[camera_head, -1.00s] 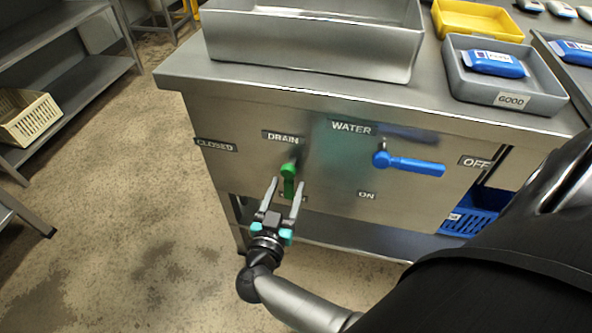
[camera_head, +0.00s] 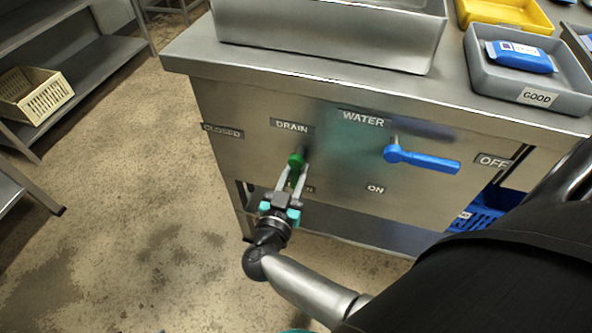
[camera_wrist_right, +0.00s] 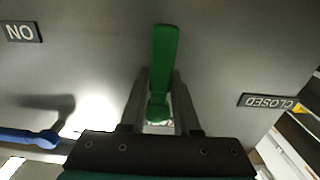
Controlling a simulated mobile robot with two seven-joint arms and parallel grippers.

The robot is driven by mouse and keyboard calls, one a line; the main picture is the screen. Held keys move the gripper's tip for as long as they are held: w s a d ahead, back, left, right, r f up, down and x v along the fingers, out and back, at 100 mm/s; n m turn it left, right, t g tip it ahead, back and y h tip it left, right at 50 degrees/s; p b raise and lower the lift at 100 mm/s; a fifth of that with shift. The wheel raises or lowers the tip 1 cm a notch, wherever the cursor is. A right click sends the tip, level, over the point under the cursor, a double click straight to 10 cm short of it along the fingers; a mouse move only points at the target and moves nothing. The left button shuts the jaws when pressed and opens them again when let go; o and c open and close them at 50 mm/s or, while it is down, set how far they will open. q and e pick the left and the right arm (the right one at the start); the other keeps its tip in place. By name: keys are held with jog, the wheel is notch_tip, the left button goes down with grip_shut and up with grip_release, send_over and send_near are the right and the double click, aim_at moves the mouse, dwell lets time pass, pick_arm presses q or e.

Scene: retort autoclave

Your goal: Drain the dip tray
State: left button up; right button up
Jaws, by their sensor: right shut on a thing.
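The green drain handle (camera_head: 296,162) is on the steel cabinet front under the DRAIN label (camera_head: 292,126). Its lever hangs down towards a label mostly hidden by my gripper, with only its last letter showing. The CLOSED label (camera_head: 222,130) is to its left. My right gripper (camera_head: 293,177) is shut on the green handle, one finger on each side. The wrist view, turned upside down, shows the handle (camera_wrist_right: 166,50) between the fingers (camera_wrist_right: 158,98). A steel tray (camera_head: 325,45) stands on the counter above; its inside is mostly out of view. My left gripper is not in view.
The blue water lever (camera_head: 425,162) points right towards the OFF label (camera_head: 493,161), close to my right gripper. A grey bin marked GOOD (camera_head: 538,97) holds a blue pack (camera_head: 521,57). A yellow tray (camera_head: 505,12) is behind. The floor to the left is clear.

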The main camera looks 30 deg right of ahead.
grip_shut()
dwell(0.8)
